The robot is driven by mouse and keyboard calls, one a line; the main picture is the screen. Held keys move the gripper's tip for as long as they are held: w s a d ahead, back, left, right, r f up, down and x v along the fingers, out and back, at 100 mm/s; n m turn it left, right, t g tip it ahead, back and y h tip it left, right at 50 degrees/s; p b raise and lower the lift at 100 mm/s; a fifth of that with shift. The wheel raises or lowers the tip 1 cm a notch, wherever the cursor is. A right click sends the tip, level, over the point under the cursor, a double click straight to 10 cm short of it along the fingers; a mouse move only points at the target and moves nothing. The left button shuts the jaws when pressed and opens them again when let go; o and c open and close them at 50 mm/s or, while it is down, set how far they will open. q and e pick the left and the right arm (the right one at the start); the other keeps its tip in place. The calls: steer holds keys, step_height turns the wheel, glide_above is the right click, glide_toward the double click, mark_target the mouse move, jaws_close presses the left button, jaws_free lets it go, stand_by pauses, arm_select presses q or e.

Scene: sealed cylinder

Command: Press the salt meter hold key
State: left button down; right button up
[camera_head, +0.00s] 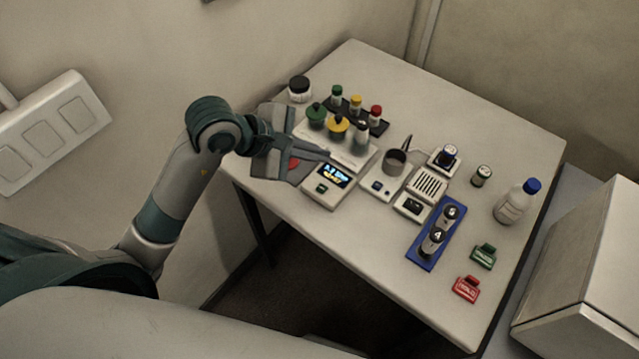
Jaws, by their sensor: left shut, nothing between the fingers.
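A white meter with a lit display (335,176) stands near the table's left edge; a small dark green key (321,188) sits on its front face. I cannot read a label naming it the salt meter. My left gripper (325,154) is shut and empty, its fingertips above the back part of this meter, behind the display. I cannot tell how high they are. My right gripper is not in view.
Green- and yellow-topped containers (337,127) stand just behind the gripper. To the right are a device with a metal cup (396,161), a grilled device (428,184), a blue rack (419,250) with numbered cylinders, and a bottle (511,205). The table's front is clear.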

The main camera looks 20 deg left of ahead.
arm_select(q)
steer(key=shift+s+a, duration=0.1)
steer(key=shift+a, duration=0.05)
steer(key=b, duration=0.5)
glide_above(322, 189)
steer(key=a, duration=0.1)
steer(key=f, duration=0.7)
steer(key=shift+s+f, duration=0.2)
steer(key=shift+s, duration=0.15)
steer(key=shift+a+f+b, duration=0.1)
steer(key=shift+f+b, duration=0.55)
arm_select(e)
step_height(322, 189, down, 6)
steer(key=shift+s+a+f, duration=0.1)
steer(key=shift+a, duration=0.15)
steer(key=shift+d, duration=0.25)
arm_select(q)
steer(key=shift+f, duration=0.1)
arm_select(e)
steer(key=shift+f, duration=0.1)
arm_select(q)
steer(key=shift+f+b, duration=0.35)
steer(key=shift+b, duration=0.25)
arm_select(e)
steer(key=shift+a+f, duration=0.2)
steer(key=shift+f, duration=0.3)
